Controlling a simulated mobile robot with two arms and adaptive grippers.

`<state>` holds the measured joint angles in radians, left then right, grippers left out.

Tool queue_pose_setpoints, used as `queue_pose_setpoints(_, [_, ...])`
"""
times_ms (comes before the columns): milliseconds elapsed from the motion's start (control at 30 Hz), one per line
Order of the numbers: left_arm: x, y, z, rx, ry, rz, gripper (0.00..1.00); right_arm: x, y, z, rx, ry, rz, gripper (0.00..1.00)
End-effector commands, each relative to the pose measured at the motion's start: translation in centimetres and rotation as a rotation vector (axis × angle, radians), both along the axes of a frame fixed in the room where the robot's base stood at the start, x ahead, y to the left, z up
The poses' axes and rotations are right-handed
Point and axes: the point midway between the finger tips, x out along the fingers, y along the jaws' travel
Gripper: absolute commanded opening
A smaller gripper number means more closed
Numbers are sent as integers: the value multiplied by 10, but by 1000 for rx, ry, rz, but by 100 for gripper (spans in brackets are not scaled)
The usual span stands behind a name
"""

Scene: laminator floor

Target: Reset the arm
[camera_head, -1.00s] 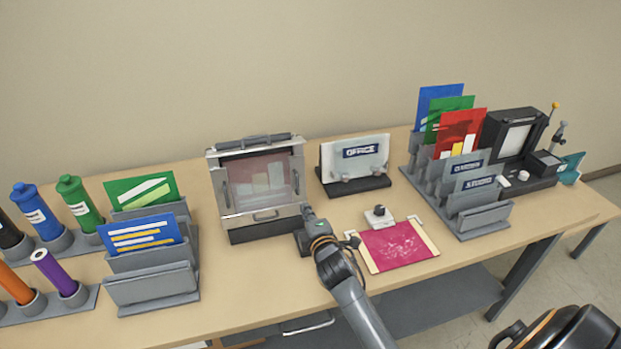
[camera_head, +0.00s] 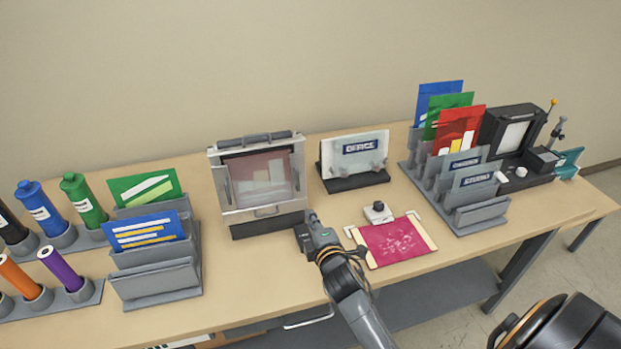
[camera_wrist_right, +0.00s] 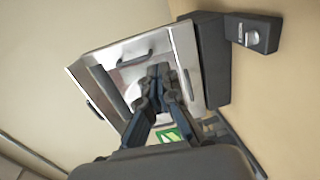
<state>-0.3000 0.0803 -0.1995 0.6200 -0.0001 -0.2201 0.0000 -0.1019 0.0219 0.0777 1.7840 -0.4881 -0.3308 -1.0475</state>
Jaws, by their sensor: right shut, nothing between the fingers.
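My right arm reaches in from the bottom of the head view. Its gripper (camera_head: 313,219) is at the lower right corner of the silver laminator-like machine (camera_head: 222,190), seen foreshortened from behind. In the right wrist view the two dark fingers (camera_wrist_right: 158,76) are together, with nothing between them. They show in front of the machine's silver face (camera_wrist_right: 185,50); whether they touch it I cannot tell. My left gripper is in neither view.
A small dark box with a knob (camera_wrist_right: 250,38) sits beside the machine. A pink sheet on a board (camera_head: 398,241) lies right of my arm. Grey racks (camera_head: 160,285) stand left and right (camera_head: 480,217). The front strip of the table (camera_head: 250,290) is mostly clear.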

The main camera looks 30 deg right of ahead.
Motion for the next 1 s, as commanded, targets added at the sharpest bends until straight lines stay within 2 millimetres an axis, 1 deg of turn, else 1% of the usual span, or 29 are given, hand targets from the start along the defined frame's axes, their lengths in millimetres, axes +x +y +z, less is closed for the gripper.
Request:
queue_pose_setpoints(433, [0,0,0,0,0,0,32,-1,0,0,6,3,-2,0])
queue_pose_setpoints(500, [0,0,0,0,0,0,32,-6,0,-4,39,18,-14,0])
queue_pose_setpoints(567, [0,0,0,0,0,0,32,-16,0,-9,104,44,-36,0])
queue_pose_setpoints(667, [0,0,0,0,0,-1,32,-48,5,-24,295,126,-108,0])
queue_pose_setpoints(767, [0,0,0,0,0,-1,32,-94,19,-43,541,243,-216,0])
queue_pose_setpoints(800, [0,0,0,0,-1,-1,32,-113,25,-49,630,291,-262,0])
queue_pose_setpoints(900, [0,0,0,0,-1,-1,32,-154,42,-59,804,393,-363,0])
queue_pose_setpoints(967, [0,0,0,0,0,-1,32,-174,50,-63,879,445,-415,0])
queue_pose_setpoints(1000, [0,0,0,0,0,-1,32,-188,56,-64,921,478,-448,0])
